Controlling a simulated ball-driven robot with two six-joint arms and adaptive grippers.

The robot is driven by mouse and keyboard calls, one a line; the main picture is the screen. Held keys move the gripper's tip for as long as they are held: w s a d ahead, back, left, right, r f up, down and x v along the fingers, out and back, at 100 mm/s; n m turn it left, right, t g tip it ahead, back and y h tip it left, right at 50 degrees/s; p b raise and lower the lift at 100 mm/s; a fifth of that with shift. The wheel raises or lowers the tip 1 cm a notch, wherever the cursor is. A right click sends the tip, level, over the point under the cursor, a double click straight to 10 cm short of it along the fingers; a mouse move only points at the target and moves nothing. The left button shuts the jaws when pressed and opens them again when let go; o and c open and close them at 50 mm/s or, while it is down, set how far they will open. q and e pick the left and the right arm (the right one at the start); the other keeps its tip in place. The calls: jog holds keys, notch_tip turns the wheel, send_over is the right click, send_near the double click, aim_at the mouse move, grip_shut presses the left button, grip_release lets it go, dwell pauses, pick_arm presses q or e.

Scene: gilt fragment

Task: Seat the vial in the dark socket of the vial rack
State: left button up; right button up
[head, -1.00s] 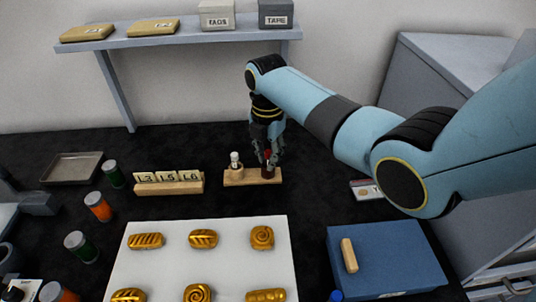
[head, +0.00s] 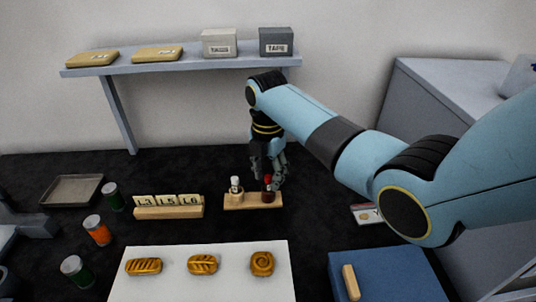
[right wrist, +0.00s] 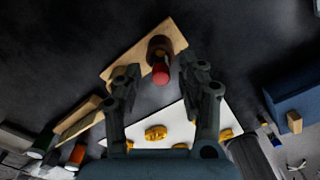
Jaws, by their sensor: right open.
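The wooden vial rack (head: 240,206) stands on the dark table, with a pale socket at left and a dark socket (head: 268,197) at right. A red-capped vial (head: 267,180) stands in the dark socket, looking close to upright; its lower part is hidden. My right gripper (head: 271,180) is right above that socket, its fingers around or just behind the cap. In the right wrist view, the fingers (right wrist: 162,78) are apart and the red cap (right wrist: 160,73) shows between them, with no finger seen touching it.
A white-topped vial (head: 235,184) stands in the pale socket close beside my right gripper. A wooden block with number tiles (head: 168,211) is left of the rack. A white board (head: 225,285) with golden pastries lies in front, and a blue box (head: 395,272) at right.

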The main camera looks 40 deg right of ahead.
aim_at(269, 176)
notch_tip(269, 176, up, 10)
dwell(0.3)
jog(key=shift+s, duration=0.1)
dwell(0.4)
